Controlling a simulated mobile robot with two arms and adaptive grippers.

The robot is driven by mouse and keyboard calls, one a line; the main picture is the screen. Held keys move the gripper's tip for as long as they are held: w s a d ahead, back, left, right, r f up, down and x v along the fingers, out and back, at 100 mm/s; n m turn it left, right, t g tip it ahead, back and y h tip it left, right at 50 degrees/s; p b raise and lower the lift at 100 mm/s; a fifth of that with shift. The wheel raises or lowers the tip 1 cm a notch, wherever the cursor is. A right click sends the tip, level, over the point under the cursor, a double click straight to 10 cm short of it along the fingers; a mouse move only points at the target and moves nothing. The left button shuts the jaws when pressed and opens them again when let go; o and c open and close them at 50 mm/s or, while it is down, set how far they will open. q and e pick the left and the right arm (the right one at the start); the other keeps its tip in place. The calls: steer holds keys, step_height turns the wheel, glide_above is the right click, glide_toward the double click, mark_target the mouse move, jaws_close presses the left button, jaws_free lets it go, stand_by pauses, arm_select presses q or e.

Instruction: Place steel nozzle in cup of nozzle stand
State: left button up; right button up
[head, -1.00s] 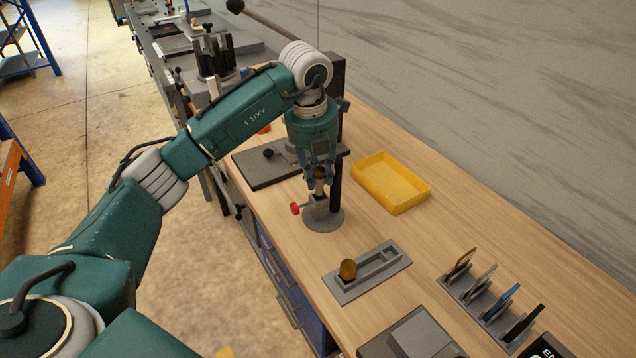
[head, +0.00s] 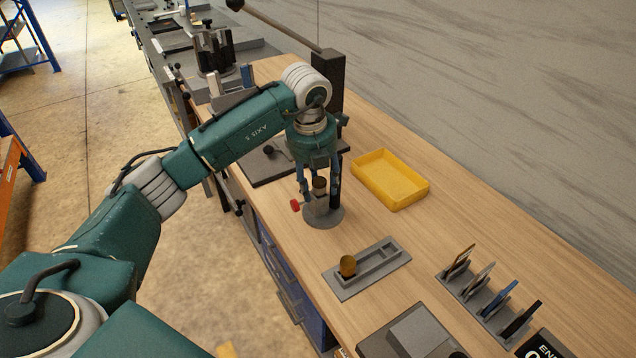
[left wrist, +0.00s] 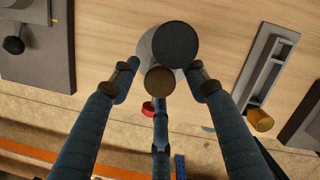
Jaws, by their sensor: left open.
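The nozzle stand (head: 325,216) has a round grey base, a red knob (head: 295,205) and a dark post (head: 336,185). A small round piece with a dark brown top (head: 319,183), apparently the nozzle, sits upright at the stand's cup. Its round top shows in the left wrist view (left wrist: 160,81), beside the post's black top (left wrist: 176,44). My left gripper (head: 319,190) points down over the stand. Its fingers are spread around the piece, with visible gaps in the left wrist view. The cup is mostly hidden by the piece and fingers. My right gripper is not in view.
A yellow bin (head: 391,181) lies right of the stand. A grey tray (head: 377,273) with a brass-coloured cylinder (head: 347,265) is in front. A slotted rack (head: 480,306) stands at lower right. A lever press (head: 328,80) stands behind. Bare wood separates these.

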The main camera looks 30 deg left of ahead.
mark_target(314, 198)
arm_select(q)
steer(key=shift+r, duration=0.5)
step_height(314, 198, up, 11)
steer(key=s+b, duration=0.2)
